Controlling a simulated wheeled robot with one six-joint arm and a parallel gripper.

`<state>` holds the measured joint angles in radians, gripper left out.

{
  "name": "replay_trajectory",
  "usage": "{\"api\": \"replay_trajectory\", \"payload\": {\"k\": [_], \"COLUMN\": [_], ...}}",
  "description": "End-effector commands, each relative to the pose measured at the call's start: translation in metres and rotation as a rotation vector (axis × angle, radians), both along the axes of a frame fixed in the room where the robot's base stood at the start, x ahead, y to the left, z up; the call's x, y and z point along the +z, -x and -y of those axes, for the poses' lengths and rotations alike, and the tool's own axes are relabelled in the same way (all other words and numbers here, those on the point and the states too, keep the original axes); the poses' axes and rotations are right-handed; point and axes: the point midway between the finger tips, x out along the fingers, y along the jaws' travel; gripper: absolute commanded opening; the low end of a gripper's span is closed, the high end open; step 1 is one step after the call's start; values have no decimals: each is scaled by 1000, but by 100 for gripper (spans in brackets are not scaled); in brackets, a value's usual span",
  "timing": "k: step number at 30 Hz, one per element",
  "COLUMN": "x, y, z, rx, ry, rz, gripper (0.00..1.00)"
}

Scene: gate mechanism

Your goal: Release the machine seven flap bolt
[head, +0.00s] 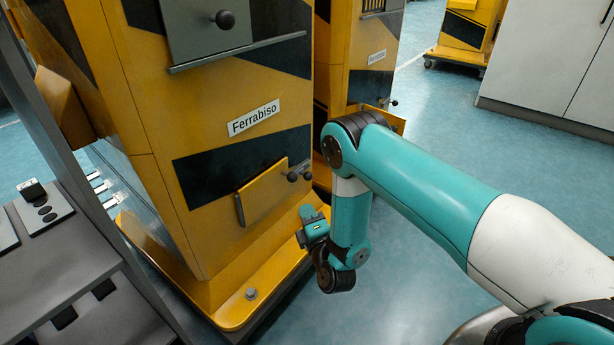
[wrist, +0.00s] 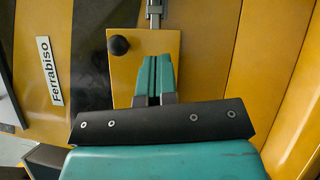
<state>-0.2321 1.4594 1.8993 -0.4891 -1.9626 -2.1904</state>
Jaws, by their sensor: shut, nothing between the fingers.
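The yellow machine labelled Ferrabiso (head: 254,118) stands in front of me; no number seven is readable on it. Its small yellow flap (head: 262,196) is low on the front face and also fills the middle of the wrist view (wrist: 125,72). A dark round knob (head: 292,177) sits near the flap's right end and shows in the wrist view (wrist: 119,45). A grey metal bolt piece (wrist: 154,14) shows at the flap's edge, in line with my fingers. My gripper (wrist: 154,60) is shut and empty in front of the flap; I cannot tell whether it touches.
A second yellow machine (head: 370,65) stands behind to the right with a similar open flap. An upper grey panel with a knob (head: 224,20) is above. A grey stepped unit (head: 60,260) is at the left. Blue floor (head: 440,125) lies clear to the right.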

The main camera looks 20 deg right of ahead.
Motion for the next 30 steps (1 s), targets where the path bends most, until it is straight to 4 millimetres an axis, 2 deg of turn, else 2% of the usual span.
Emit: {"api": "replay_trajectory", "payload": {"k": [1, 6, 12, 18, 30], "x": [-1, 2, 8, 13, 16], "y": [-13, -45, -68, -77, -80], "z": [0, -1, 16, 24, 22], "rx": [-4, -3, -3, -2, 6], "ry": [-4, -4, -2, -2, -2], "rz": [11, 10, 8, 6, 5], "gripper": [0, 0, 0, 0, 0]}}
